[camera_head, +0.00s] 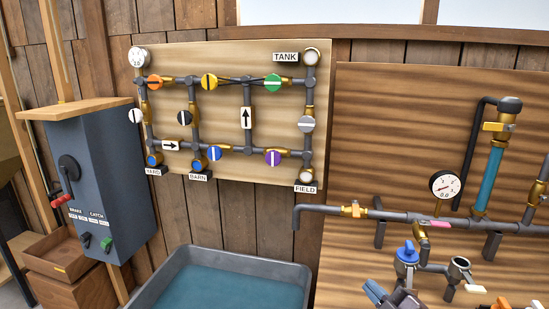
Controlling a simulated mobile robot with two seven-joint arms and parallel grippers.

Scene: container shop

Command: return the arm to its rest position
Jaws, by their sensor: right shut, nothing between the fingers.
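The tip of my right gripper (397,298) shows at the bottom edge, right of centre, in the head view. It is dark grey, shut and empty. It appears just below the blue-handled valve (407,252) and in front of the right-hand wooden panel; whether it touches anything there I cannot tell. Most of my right arm is out of the picture. My left gripper is not in view.
A pipe board (225,120) with coloured round valves hangs on the wall. A grey box with a crank (100,190) stands left. A water tub (296,276) is below the board. Pipes, a gauge (445,184) and a blue sight tube (488,180) crowd the right.

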